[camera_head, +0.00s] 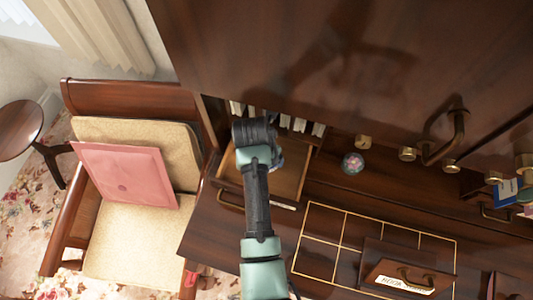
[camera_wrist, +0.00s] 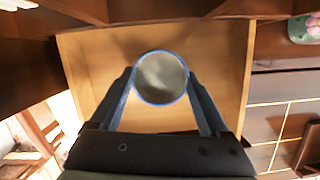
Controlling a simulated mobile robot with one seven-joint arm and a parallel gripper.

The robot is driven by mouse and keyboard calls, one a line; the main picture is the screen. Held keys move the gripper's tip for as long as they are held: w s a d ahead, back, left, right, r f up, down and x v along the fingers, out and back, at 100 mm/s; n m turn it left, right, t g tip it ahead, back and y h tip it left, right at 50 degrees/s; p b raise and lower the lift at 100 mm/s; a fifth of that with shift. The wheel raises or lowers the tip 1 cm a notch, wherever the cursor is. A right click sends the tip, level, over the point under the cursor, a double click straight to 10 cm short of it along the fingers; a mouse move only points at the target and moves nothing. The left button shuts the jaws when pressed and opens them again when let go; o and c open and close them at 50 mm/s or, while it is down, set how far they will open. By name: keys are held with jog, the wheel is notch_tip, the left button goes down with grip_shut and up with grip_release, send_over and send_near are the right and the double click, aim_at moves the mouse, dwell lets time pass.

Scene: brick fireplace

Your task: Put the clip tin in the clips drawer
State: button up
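The clip tin (camera_wrist: 161,79) is round, with a grey metallic top and a blue rim. In the wrist view it sits between the two blue fingers of my gripper (camera_wrist: 160,88), which press against its sides. Below it is an open wooden drawer (camera_wrist: 226,62) with a pale, bare floor. I cannot tell whether the tin touches that floor. In the head view my arm reaches over the same drawer (camera_head: 291,176), which has a small white label on its front, too small to read. The gripper (camera_head: 277,160) and tin are mostly hidden behind my wrist there.
A patterned round object (camera_head: 352,163) stands on the desk right of the drawer. A gold-lined grid (camera_head: 325,245) marks the desktop, with a labelled drawer-like wooden piece (camera_head: 405,275) on it. A dark cabinet panel (camera_head: 340,50) overhangs. A chair (camera_head: 130,235) stands left.

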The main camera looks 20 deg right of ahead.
jog(key=shift+o, duration=1.2)
jog(key=shift+r, duration=0.55)
jog(key=b+v, duration=0.1)
jog(key=v, duration=0.3)
jog(key=shift+a+r, duration=0.1)
jog(key=s+a+b, duration=0.3)
jog(key=s+a, duration=0.5)
jog(key=s, duration=0.1)
jog(key=shift+a, duration=0.1)
